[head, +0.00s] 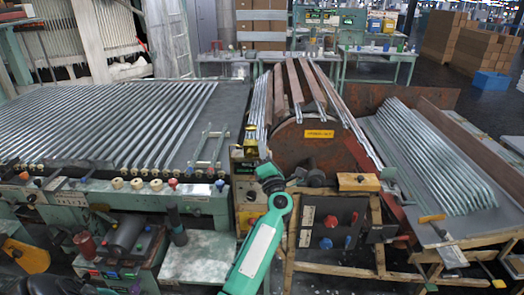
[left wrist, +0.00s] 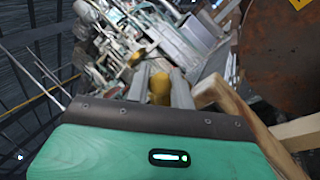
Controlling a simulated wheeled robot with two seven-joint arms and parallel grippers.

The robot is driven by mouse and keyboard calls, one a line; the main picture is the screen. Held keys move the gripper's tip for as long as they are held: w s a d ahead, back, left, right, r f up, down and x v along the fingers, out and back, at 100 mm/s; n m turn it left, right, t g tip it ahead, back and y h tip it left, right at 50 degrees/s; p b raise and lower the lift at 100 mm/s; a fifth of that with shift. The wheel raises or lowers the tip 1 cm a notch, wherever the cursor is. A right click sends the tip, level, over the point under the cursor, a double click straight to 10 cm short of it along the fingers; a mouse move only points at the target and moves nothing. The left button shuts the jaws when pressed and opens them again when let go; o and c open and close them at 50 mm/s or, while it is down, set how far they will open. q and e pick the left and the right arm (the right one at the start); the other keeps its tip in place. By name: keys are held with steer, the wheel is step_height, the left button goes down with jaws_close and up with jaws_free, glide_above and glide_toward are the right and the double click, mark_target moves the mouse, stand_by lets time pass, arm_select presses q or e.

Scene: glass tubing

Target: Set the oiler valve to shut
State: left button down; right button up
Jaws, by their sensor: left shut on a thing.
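My left gripper (left wrist: 160,82) shows in the left wrist view with its two grey fingers on either side of a yellow, brass-coloured piece (left wrist: 160,90). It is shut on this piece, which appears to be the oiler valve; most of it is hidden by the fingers. In the head view my left gripper (head: 257,158) reaches up to the machine's middle, just below a yellow brass fitting (head: 250,140). My own wrist covers much of the contact there. I cannot tell which setting the valve is at. My right gripper is not in view.
A large rusty disc (head: 310,148) with a yellow label stands right of the gripper. A wooden frame carries a dark control box (head: 332,228) with red and blue knobs below. Glass tubes (head: 110,120) lie in rows at the left, and more tubes (head: 430,160) slope at the right.

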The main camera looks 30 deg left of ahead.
arm_select(q)
steer(key=m+t, duration=0.1)
steer(key=m, duration=0.1)
steer(key=f+m+t+h, duration=0.1)
steer(key=m, duration=0.2)
steer(key=shift+w+d+f+m+t+h, duration=0.15)
steer(key=shift+f+m+t+h, duration=0.15)
steer(key=shift+m+t+h, duration=0.1)
steer(key=shift+f+m+t+h, duration=0.2)
steer(key=shift+m+t+h, duration=0.25)
steer(key=shift+m, duration=0.45)
steer(key=shift+f+m, duration=0.1)
steer(key=shift+m, duration=0.2)
steer(key=c, duration=1.2)
jaws_free()
steer(key=shift+c, duration=0.2)
steer(key=shift+f, duration=0.1)
